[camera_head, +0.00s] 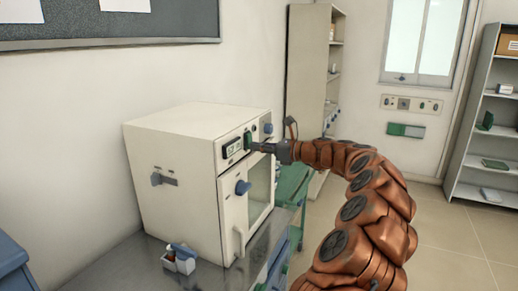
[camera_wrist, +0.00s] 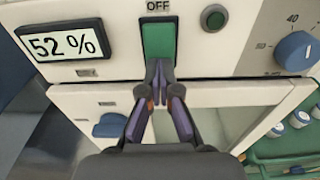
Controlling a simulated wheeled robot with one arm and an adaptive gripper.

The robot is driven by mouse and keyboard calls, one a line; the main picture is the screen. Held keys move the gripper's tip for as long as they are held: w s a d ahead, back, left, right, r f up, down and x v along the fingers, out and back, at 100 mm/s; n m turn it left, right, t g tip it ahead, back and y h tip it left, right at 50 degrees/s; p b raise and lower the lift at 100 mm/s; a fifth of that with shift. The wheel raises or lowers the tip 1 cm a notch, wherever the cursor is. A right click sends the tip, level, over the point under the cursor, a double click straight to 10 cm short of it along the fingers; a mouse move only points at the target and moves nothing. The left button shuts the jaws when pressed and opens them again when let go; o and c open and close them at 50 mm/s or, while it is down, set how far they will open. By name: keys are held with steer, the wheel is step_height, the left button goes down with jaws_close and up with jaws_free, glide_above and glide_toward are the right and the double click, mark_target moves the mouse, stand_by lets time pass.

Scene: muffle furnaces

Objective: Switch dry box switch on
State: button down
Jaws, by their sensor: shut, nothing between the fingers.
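The dry box (camera_head: 185,165) is a cream-white cabinet on a grey bench in the head view. In the head view my gripper (camera_head: 262,147) is in front of the panel, by the switch (camera_head: 248,140).
A blue dial (camera_wrist: 297,50) is right of the switch, and a blue door knob (camera_wrist: 110,125) is below left. A small white container (camera_head: 179,260) stands on the bench (camera_head: 215,278). A green cart (camera_head: 292,183) is beyond the box. Shelves (camera_head: 490,120) stand at the right; floor between is clear.

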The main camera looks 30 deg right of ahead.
stand_by(0.3)
steer(key=f+b+v, duration=0.1)
steer(key=f+v, duration=0.2)
steer(key=v, duration=1)
steer(key=shift+s+d, duration=0.2)
steer(key=shift+s, duration=0.1)
steer(key=shift+f, duration=0.1)
